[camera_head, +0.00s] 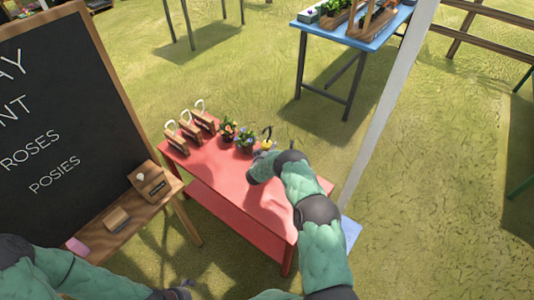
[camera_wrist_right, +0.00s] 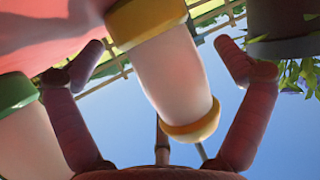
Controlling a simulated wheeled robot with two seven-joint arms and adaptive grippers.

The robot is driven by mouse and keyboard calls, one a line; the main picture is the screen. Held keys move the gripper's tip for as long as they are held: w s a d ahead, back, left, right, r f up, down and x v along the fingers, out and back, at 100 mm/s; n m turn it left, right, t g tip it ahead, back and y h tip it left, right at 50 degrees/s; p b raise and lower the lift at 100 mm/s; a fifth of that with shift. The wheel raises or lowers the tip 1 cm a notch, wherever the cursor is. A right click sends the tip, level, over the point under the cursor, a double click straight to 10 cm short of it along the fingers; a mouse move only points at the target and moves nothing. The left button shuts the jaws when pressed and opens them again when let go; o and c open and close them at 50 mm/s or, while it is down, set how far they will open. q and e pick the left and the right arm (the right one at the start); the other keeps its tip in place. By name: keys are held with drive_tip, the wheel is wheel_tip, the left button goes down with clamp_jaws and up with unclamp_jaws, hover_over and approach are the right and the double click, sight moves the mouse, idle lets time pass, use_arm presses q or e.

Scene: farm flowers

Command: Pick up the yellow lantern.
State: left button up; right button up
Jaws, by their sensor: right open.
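The yellow lantern (camera_head: 267,144) stands at the far edge of the red table in the head view, partly hidden by my right arm. In the right wrist view the lantern (camera_wrist_right: 170,75) shows a pale body with yellow rims, upside down in the picture. My right gripper (camera_wrist_right: 160,48) is open, with one finger on each side of the lantern and visible gaps between. In the head view my right gripper (camera_head: 258,170) is beside the lantern, its fingers mostly hidden. My left gripper (camera_head: 180,291) is at the bottom edge, too little shown to tell its state.
A green-rimmed lantern (camera_wrist_right: 18,125) stands close by in the right wrist view. A dark pot (camera_wrist_right: 285,25) is on the other side. Potted plants (camera_head: 245,139) and wooden holders (camera_head: 190,130) line the red table (camera_head: 240,190). A chalkboard (camera_head: 70,120) stands left.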

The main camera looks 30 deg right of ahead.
drive_tip(key=shift+c, duration=0.3)
drive_tip(key=c, duration=1.3)
drive_tip(key=shift+r, duration=0.1)
